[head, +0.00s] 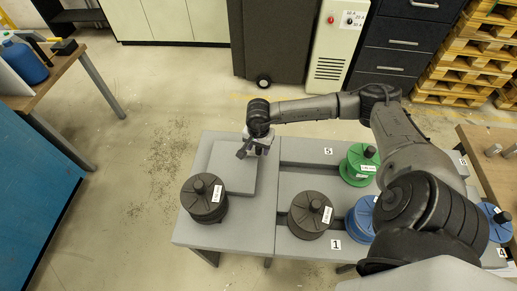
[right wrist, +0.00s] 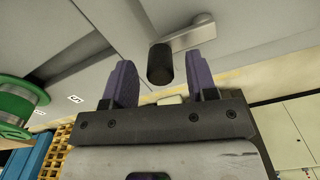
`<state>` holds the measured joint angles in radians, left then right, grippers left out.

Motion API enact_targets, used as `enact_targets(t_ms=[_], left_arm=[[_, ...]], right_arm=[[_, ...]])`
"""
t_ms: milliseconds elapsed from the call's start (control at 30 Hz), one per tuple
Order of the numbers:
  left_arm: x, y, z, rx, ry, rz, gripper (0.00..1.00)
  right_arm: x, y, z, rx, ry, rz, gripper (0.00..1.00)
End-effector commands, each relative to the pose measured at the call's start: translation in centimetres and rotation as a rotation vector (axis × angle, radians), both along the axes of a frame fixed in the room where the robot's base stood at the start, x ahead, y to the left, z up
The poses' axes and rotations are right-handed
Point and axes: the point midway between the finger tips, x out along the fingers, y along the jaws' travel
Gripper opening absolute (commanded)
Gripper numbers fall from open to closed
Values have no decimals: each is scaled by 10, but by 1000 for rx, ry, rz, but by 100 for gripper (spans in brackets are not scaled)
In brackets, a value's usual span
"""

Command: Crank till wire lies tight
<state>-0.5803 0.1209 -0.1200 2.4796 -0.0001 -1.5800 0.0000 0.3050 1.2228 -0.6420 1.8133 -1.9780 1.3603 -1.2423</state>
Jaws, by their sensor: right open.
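A crank shows in the right wrist view as a metal arm (right wrist: 192,34) with a dark cylindrical knob (right wrist: 160,66). My right gripper (right wrist: 160,72) is open, with one purple-grey finger on each side of the knob in the picture. A gap shows between the knob and each finger; I cannot tell how deep the knob sits between them. In the head view my right gripper (head: 252,149) is at the far edge of the raised grey plate (head: 228,172), and it hides the crank there. I cannot make out any wire. My left gripper is out of view.
A dark spool (head: 204,203) stands at the plate's near left. Another dark spool (head: 309,216), a green spool (head: 358,166) and a blue spool (head: 362,222) stand on the grey table (head: 222,238) to the right. My right arm reaches over this side.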

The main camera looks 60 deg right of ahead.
Motion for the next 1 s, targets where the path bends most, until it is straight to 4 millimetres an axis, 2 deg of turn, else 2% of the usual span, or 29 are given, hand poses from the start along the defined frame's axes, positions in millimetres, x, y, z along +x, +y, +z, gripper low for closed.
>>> enact_targets(t_ms=[200, 533, 1000], left_arm=[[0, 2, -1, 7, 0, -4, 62], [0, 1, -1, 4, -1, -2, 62], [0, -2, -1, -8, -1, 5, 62]], right_arm=[[0, 0, -12, 1, 0, -1, 52], [0, 0, -14, 1, -1, 0, 52], [0, 0, -13, 0, 0, 0, 7]])
